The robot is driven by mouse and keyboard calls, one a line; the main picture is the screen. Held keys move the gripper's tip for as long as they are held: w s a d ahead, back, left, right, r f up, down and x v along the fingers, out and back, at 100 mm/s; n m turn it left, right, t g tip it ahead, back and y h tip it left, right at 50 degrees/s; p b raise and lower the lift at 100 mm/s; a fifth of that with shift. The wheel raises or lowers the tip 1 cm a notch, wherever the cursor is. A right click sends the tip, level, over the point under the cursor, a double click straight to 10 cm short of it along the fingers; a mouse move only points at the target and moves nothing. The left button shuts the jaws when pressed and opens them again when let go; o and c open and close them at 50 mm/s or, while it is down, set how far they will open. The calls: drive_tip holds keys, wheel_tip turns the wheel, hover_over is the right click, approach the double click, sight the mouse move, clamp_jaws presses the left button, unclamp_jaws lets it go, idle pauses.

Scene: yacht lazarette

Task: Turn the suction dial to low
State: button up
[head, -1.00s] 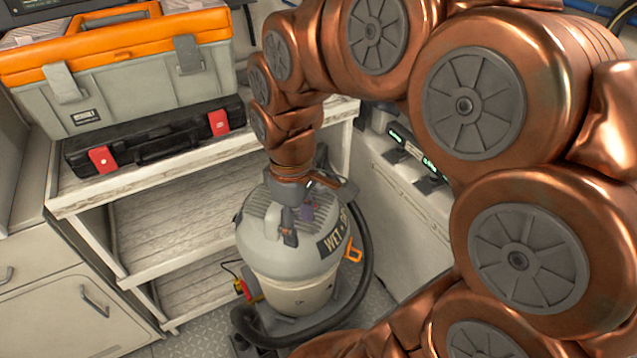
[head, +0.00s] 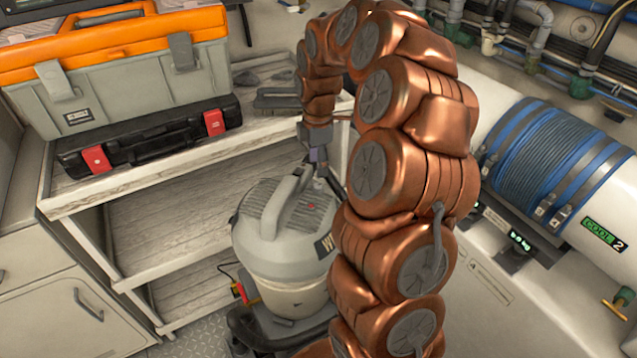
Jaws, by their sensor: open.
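The wet-and-dry vacuum (head: 283,262) stands upright on the floor, a grey drum with a ribbed lid and a raised carry handle (head: 287,203). A small red mark (head: 311,206) shows on the lid right of the handle. I cannot make out the suction dial or its setting; my arm hides the right side of the lid. My gripper (head: 326,180) is open, pointing down above the back right of the lid, with nothing seen in it. I cannot tell whether its fingers touch the lid.
A wooden shelf unit (head: 165,202) stands left of the vacuum, bearing an orange and grey toolbox (head: 120,80), a black case (head: 150,142) and a dark brush (head: 277,101). A white cylinder with blue hose (head: 545,150) and pipes line the right wall.

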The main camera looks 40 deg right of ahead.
sight(318, 186)
wheel_tip(318, 186, down, 7)
drive_tip(key=shift+f+p, duration=0.2)
drive_tip(key=shift+p, duration=0.55)
clamp_jaws()
